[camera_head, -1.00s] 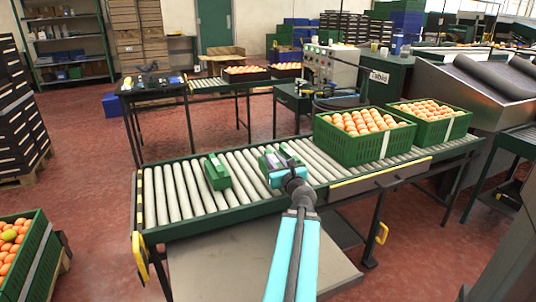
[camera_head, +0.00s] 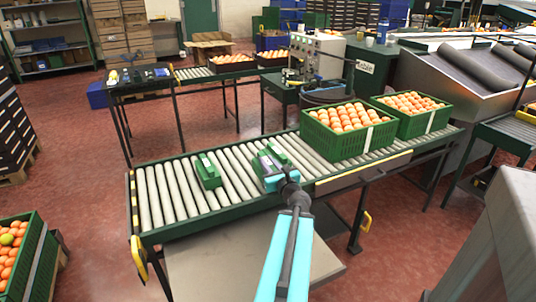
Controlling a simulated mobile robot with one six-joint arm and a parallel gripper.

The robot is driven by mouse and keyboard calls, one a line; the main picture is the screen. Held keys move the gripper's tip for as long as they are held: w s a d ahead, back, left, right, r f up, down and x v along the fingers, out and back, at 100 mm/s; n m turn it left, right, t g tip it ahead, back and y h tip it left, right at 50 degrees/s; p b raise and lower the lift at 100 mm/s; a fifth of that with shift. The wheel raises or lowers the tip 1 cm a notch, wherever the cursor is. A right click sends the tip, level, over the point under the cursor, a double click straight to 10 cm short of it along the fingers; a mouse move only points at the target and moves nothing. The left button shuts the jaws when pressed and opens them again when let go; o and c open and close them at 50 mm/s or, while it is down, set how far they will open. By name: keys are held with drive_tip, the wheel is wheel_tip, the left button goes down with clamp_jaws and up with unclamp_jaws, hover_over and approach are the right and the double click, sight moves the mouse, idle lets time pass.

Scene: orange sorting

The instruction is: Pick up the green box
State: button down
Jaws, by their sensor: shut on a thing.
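A small green box (camera_head: 208,170) with a pale strip on top lies on the roller conveyor (camera_head: 180,225), left of my gripper. My gripper (camera_head: 270,163) is over the middle of the rollers, shut on a second green box (camera_head: 277,151). Part of this held box is hidden by the jaws and wrist. It is at or close to roller height; I cannot tell whether it touches the rollers.
Two green crates of oranges (camera_head: 345,149) (camera_head: 428,125) stand on the conveyor's right end. Another orange crate (camera_head: 40,258) is at the lower left. A table (camera_head: 140,88) stands behind.

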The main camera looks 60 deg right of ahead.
drive_tip(key=p, duration=0.2)
drive_tip(key=shift+s+a+r+p, duration=0.15)
drive_tip(key=shift+s+r+p, duration=0.15)
drive_tip(key=shift+s+r, duration=0.1)
drive_tip(key=s+p, duration=0.1)
drive_tip(key=p, duration=0.1)
drive_tip(key=shift+s+a+f+p, duration=0.1)
drive_tip(key=shift+s+a+p, duration=0.1)
drive_tip(key=shift+s+p, duration=0.2)
drive_tip(key=shift+s+a+f+p, duration=0.1)
drive_tip(key=shift+s+p, duration=0.15)
drive_tip(key=shift+p, duration=0.15)
